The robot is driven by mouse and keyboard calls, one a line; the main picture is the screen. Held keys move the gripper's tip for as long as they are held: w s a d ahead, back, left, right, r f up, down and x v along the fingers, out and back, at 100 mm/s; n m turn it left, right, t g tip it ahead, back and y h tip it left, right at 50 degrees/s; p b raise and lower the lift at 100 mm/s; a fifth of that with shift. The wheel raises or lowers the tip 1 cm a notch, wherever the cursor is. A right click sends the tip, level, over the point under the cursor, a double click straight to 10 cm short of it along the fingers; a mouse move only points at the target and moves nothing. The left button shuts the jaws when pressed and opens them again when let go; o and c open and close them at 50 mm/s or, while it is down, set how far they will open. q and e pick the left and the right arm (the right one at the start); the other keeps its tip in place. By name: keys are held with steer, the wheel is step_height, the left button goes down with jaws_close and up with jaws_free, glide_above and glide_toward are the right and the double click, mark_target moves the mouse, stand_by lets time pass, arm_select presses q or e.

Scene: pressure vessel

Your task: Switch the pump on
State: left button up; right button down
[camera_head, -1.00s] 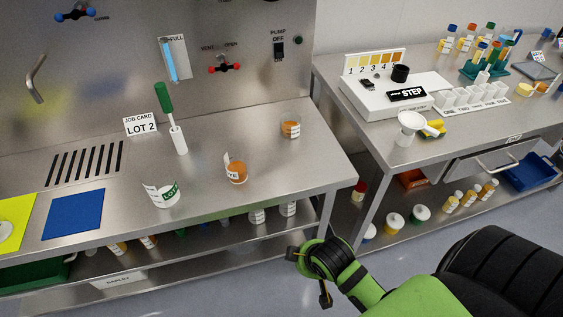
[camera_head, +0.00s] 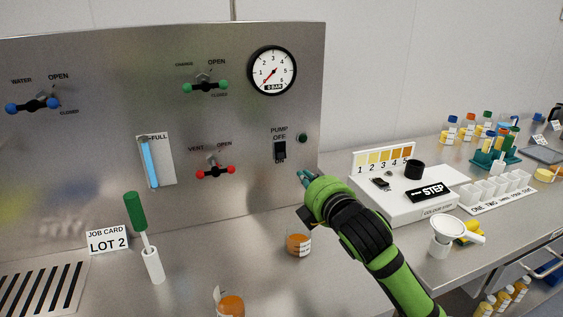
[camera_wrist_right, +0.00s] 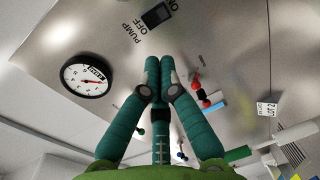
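The pump switch (camera_head: 280,151) is a black rocker on the upright steel panel, with PUMP and OFF above it and ON below. It also shows at the top of the right wrist view (camera_wrist_right: 156,15). I cannot tell clearly which way the rocker is tipped. A dark green lamp (camera_head: 302,138) sits to its right. My right gripper (camera_head: 303,176) is in front of the panel, below and right of the switch and apart from it. In the wrist view its green fingertips (camera_wrist_right: 159,62) are together with nothing between them. My left gripper is out of view.
The gauge (camera_head: 272,71) is above the switch, its red needle low. The red vent valve (camera_head: 211,171) is left of it. The white colour-step unit (camera_head: 420,205) is to the right.

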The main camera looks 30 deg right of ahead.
steer(key=p, duration=0.1)
glide_toward(281, 154)
steer(key=p+x, duration=0.2)
steer(key=x, duration=0.5)
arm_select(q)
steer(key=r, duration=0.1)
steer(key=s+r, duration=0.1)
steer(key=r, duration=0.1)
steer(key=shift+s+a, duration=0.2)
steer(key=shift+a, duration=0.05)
